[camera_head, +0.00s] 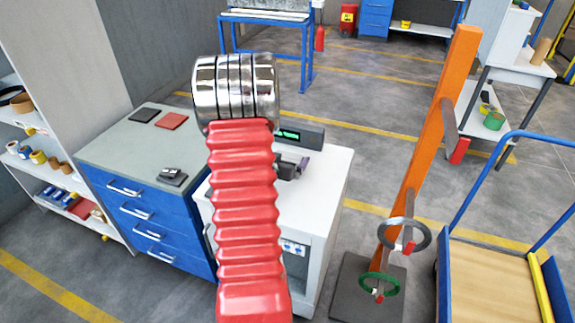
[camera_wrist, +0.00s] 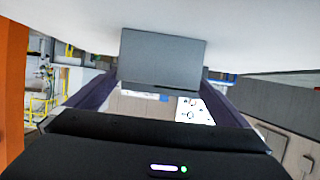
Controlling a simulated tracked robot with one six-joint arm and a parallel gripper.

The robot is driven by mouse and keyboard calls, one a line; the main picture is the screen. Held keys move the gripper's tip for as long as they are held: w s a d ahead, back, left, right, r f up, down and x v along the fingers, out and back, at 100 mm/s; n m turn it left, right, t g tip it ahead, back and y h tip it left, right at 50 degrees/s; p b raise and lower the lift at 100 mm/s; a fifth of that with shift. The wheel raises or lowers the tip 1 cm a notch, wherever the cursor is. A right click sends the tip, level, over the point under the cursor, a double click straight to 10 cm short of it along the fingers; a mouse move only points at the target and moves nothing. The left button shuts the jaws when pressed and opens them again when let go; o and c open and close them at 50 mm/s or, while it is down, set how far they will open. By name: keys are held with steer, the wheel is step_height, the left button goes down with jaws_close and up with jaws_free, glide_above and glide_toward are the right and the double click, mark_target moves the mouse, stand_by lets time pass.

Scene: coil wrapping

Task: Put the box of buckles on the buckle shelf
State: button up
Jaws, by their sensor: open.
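My gripper (camera_head: 290,166) is open over the white cabinet, low near its top and partly hidden behind my red arm. In the wrist view its two dark fingers stand apart around the picture's middle (camera_wrist: 162,82). A plain grey block (camera_wrist: 162,58) shows beyond the fingertips, against a white surface. I cannot tell whether anything lies between the fingers; a brownish patch and a white marked label show there. I cannot make out a box of buckles for sure. The shelf rack (camera_head: 22,118) at the left holds tape rolls and small blue items; which level is the buckle shelf is unclear.
The white cabinet (camera_head: 325,178) carries a dark device with a green display (camera_head: 301,134). A blue drawer cabinet (camera_head: 140,214) stands left of it. An orange post (camera_head: 425,155) with rings and a blue-railed cart (camera_head: 490,285) are at the right.

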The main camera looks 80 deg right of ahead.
mark_target(292, 154)
steer(key=shift+s+x, duration=0.1)
steer(key=shift+x, duration=1.2)
steer(key=shift+s+x, duration=0.15)
steer(key=shift+x, duration=1.15)
steer(key=shift+a+f, duration=0.1)
steer(key=shift+f, duration=0.05)
steer(key=shift+c, duration=0.5)
steer(key=c, duration=1.5)
steer(key=shift+c, duration=0.2)
step_height(292, 154, up, 10)
